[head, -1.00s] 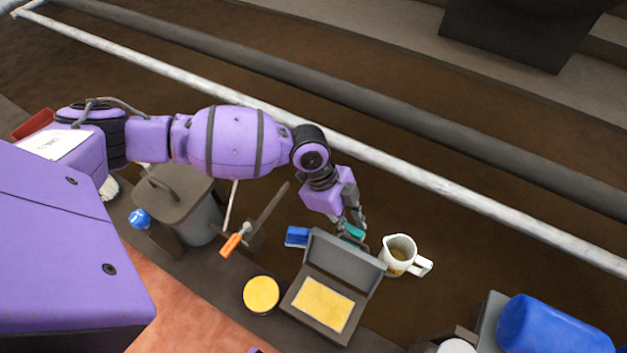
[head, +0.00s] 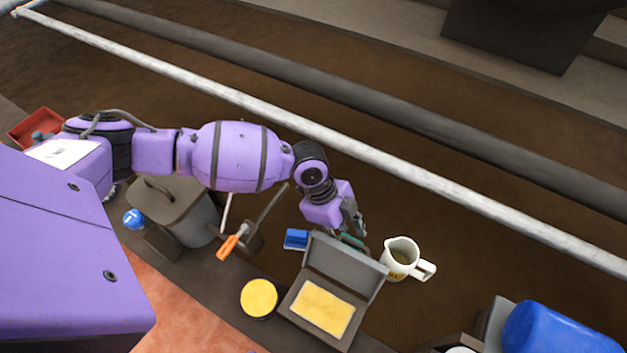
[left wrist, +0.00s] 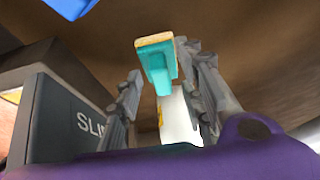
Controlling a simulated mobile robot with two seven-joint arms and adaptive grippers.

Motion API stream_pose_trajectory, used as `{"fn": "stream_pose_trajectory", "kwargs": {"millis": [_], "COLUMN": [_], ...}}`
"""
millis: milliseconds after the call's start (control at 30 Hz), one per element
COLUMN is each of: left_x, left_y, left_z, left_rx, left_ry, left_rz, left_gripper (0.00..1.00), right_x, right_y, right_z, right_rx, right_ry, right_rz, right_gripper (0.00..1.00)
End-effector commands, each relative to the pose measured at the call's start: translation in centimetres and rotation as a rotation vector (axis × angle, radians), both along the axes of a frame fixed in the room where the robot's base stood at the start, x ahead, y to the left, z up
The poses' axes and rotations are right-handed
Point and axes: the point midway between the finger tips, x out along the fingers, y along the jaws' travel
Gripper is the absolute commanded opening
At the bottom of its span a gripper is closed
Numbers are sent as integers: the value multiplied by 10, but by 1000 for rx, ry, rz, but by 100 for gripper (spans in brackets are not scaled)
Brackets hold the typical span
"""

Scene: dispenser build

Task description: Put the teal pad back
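The teal pad (head: 352,241) shows behind the raised lid of a grey case (head: 345,263), which partly hides it. In the left wrist view the teal pad (left wrist: 158,62) has a pale yellowish face and a teal handle. My left gripper (head: 356,222) is just above and behind the lid. In the left wrist view its fingers (left wrist: 162,85) are spread apart on either side of the pad's handle. A gap shows between the left finger and the handle. The pad is nearer the right finger; contact is not clear. My right gripper is out of view.
A blue pad (head: 296,238) lies left of the lid, and a white mug (head: 399,262) stands close on the right. A yellow-topped round tin (head: 259,298), an orange-handled tool (head: 228,247) and a lidded grey bin (head: 178,205) are to the left. A blue container (head: 550,330) is at lower right.

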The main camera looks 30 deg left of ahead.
Motion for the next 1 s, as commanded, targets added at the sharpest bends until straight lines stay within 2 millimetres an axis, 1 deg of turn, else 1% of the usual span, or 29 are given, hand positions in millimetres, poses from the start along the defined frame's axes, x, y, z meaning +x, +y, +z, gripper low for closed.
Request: {"fn": "stream_pose_trajectory", "kwargs": {"millis": [133, 233, 367, 500, 600, 700, 833, 1000], "left_x": [3, 3, 3, 2, 1, 1, 0, -1], "left_y": [-1, 3, 14, 27, 34, 41, 46, 48], "left_z": [5, 16, 40, 69, 87, 101, 111, 114], "left_rx": [-1, -1, 1, 1, 1, 2, 1, 0], "left_ry": [-6, -8, -9, -9, -7, -5, -3, -1], "left_rz": [-2, -1, 0, 0, 0, 1, 0, -1], "left_gripper": [36, 36, 36, 36, 36, 36, 36, 36], "right_x": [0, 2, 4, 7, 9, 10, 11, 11], "right_y": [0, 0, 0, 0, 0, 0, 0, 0], "right_z": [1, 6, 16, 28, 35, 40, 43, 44], "right_rx": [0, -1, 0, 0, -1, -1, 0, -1], "right_ry": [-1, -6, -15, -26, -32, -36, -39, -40], "right_rz": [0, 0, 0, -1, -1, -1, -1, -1], "right_gripper": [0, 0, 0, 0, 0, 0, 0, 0]}}
